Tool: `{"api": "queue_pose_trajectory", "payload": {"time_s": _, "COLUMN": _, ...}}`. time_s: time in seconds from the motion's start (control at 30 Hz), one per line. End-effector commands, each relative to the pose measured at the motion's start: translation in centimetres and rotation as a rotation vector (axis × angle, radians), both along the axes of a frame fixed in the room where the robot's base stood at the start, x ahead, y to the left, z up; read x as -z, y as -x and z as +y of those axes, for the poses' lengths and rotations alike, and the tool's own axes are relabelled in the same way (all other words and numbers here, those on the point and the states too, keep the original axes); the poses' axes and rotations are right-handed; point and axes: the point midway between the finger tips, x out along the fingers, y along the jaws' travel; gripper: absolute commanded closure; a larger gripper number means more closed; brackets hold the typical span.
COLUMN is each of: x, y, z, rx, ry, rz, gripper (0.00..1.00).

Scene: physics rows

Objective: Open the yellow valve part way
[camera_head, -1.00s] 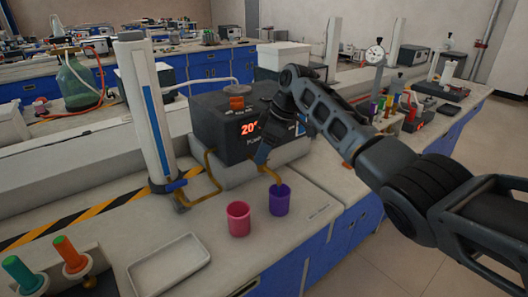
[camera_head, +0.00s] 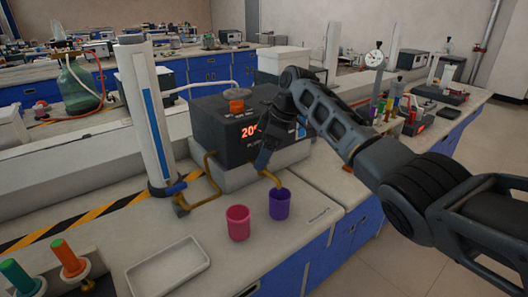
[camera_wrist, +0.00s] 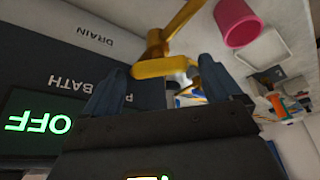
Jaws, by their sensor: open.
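The yellow valve (camera_wrist: 165,66) shows in the wrist view, with its bar between the two fingertips of my gripper (camera_wrist: 160,72). The fingers are apart, one on each side of the bar; whether either touches it I cannot tell. In the head view my gripper (camera_head: 262,160) points down at the front of the dark bath unit (camera_head: 222,125) and hides the valve's body. A yellow spout (camera_head: 270,178) curves from there down to the purple cup (camera_head: 280,205). The word DRAIN stands on the panel in the wrist view.
A pink cup (camera_head: 238,223) stands left of the purple one; it also shows in the wrist view (camera_wrist: 238,22). A white tray (camera_head: 168,266) lies at the front. A white column (camera_head: 150,115) and a yellow hose (camera_head: 213,172) stand left of the unit.

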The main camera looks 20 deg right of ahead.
Motion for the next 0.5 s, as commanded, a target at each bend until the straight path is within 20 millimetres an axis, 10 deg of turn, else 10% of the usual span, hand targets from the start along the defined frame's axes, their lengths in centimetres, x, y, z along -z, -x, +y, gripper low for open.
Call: {"api": "queue_pose_trajectory", "payload": {"time_s": 0.5, "x": -3.4, "y": 0.6, "z": -1.4, "rx": 0.002, "ry": 0.0, "rz": -0.002, "gripper": 0.08}}
